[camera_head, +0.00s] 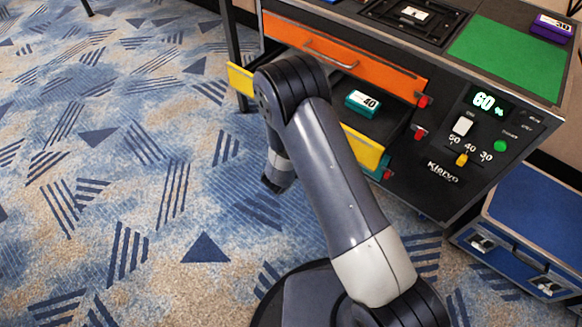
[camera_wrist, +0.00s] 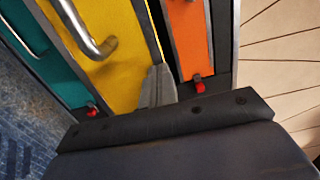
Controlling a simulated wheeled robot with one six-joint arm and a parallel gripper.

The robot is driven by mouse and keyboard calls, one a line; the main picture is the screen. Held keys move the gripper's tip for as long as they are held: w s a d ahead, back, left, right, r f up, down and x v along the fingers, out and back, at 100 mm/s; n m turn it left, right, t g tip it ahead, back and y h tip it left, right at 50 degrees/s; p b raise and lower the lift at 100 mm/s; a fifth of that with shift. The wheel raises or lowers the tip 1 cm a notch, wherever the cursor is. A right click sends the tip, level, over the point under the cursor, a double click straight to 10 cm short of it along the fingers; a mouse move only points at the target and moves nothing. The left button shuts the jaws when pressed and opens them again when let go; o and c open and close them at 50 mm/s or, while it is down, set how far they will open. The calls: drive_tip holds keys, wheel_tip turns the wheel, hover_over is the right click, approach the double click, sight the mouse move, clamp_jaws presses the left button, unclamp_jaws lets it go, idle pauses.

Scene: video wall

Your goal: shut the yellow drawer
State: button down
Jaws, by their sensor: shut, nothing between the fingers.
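The yellow drawer (camera_head: 365,150) is pulled out from the dark cabinet in the head view, below the orange drawer. My arm hides the middle of its front. A teal box (camera_head: 362,103) marked 40 sits inside it. In the wrist view the yellow front (camera_wrist: 110,75) fills the upper middle, with a silver handle (camera_wrist: 82,30). My gripper (camera_wrist: 157,72) is shut and empty, its tips over the yellow front's edge beside the orange drawer. I cannot tell whether they touch it. In the head view the fingers are not clear.
The orange drawer (camera_head: 345,62) is above the yellow one; a teal drawer front (camera_wrist: 28,50) shows in the wrist view. Red tabs (camera_head: 424,101) stick out at the drawers' right side. A blue case (camera_head: 530,225) stands right of the cabinet. Carpet at left is clear.

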sight(358, 103)
drive_tip(key=b+x, duration=0.1)
drive_tip(key=x, duration=1.8)
drive_tip(key=shift+w+f+b, duration=0.1)
drive_tip(key=shift+b, duration=0.2)
drive_tip(key=shift+w+d, duration=0.3)
drive_tip(key=shift+w, duration=0.1)
drive_tip(key=shift+r, duration=0.2)
drive_tip(key=shift+w+r, duration=0.1)
drive_tip(key=shift+s+a, duration=0.15)
drive_tip(key=shift+s, duration=0.1)
drive_tip(key=p+v, duration=0.1)
drive_tip(key=v, duration=0.6)
drive_tip(key=p+v, duration=0.1)
drive_tip(key=v, duration=0.6)
drive_tip(key=shift+f, duration=0.2)
drive_tip(key=shift+w, duration=0.1)
